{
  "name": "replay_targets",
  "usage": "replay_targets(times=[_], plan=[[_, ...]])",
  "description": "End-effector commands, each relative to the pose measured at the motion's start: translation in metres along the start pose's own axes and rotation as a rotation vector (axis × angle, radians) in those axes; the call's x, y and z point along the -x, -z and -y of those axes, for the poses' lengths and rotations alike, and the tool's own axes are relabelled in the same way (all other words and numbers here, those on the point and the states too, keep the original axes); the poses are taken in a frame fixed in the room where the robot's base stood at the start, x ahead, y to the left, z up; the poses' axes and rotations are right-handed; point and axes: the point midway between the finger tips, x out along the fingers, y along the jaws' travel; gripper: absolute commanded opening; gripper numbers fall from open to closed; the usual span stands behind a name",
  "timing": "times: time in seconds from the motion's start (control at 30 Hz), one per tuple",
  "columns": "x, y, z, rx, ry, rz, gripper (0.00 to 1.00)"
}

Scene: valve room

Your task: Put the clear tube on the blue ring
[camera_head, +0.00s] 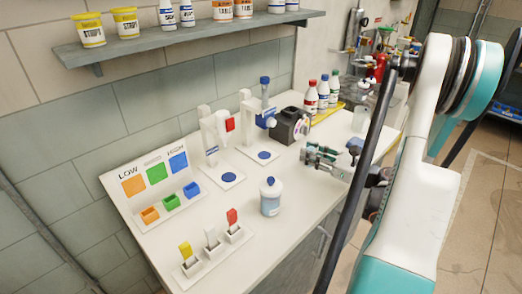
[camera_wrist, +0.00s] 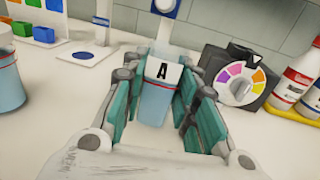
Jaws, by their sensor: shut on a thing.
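My gripper (camera_head: 324,158) is above the right part of the bench. In the wrist view its green fingers (camera_wrist: 158,105) are shut on a pale bluish tube (camera_wrist: 156,103) with a white top marked A, which I take as the clear tube. The tube leans slightly, and its lower end is partly hidden. In the head view I cannot make it out between the fingers. Two round blue marks on white stand bases are candidates for the blue ring: one (camera_head: 228,177) under the left stand, one (camera_head: 263,155) under the right stand. Both are left of my gripper and bare.
A black box with a coloured dial (camera_head: 291,126) is behind my gripper. Capped bottles (camera_head: 323,92) stand in a yellow tray. Coloured blocks and switches line the left side.

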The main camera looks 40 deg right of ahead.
Motion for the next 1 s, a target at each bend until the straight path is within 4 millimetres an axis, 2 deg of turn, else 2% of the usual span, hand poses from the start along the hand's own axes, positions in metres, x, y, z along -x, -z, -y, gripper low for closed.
replay_targets(times=[0.07,0.17,0.7,0.83,1.0], plan=[[-0.002,0.001,-0.004,0.000,-0.002,0.000,0.02],[-0.017,0.001,-0.005,0.000,-0.005,0.000,0.02],[-0.143,0.004,-0.005,0.000,-0.005,0.000,0.02],[-0.160,0.003,-0.004,0.000,-0.003,0.000,0.02],[-0.168,0.002,-0.004,0.000,-0.002,0.000,0.02]])
